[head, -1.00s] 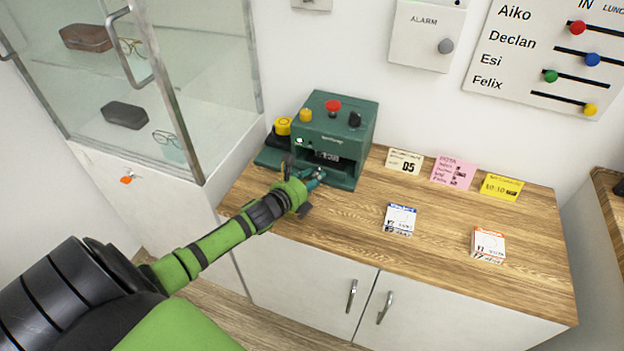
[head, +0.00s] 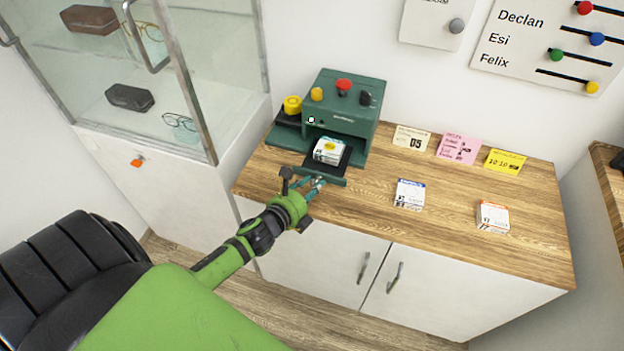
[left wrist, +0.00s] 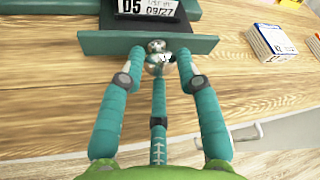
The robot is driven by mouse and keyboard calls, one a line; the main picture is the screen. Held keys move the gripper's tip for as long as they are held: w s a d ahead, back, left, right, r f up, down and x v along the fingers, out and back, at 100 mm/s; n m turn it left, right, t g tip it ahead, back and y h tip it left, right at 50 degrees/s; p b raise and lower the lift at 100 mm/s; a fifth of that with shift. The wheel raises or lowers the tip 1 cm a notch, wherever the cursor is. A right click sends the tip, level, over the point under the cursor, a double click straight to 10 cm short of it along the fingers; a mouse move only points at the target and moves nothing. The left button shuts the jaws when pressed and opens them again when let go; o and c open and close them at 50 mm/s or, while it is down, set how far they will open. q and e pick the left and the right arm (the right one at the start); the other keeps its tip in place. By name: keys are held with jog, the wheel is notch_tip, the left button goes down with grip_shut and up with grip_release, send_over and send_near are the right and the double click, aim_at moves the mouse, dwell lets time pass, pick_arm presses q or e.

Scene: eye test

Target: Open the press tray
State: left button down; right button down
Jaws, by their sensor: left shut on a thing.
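The dark green press (head: 352,118) stands at the back left of the wooden counter, with a red knob on top. Its tray (head: 333,181) sticks out of the front opening toward me. A small white box with a printed label (head: 329,150) lies on the tray; part of it shows in the left wrist view (left wrist: 150,8). My left gripper (head: 317,184) is at the tray's front plate. In the left wrist view its teal fingers (left wrist: 158,62) are closed around the round metal knob (left wrist: 156,47) of that plate (left wrist: 110,43). My right gripper is not in view.
A yellow-topped stamp (head: 292,104) stands left of the press. Two small boxes, blue-labelled (head: 409,193) and orange-labelled (head: 493,216), lie right on the counter. Three note cards (head: 458,148) stand at the back. A glass cabinet (head: 190,70) is at left. Counter between tray and boxes is clear.

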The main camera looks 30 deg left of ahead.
pick_arm(q)
jog(key=shift+s, duration=0.1)
jog(key=shift+d, duration=0.1)
jog(key=c, duration=1.2)
grip_release()
jog(key=shift+o, duration=0.2)
jog(key=shift+s+r, duration=0.1)
jog(key=shift+s, duration=0.3)
jog(key=v, duration=1.1)
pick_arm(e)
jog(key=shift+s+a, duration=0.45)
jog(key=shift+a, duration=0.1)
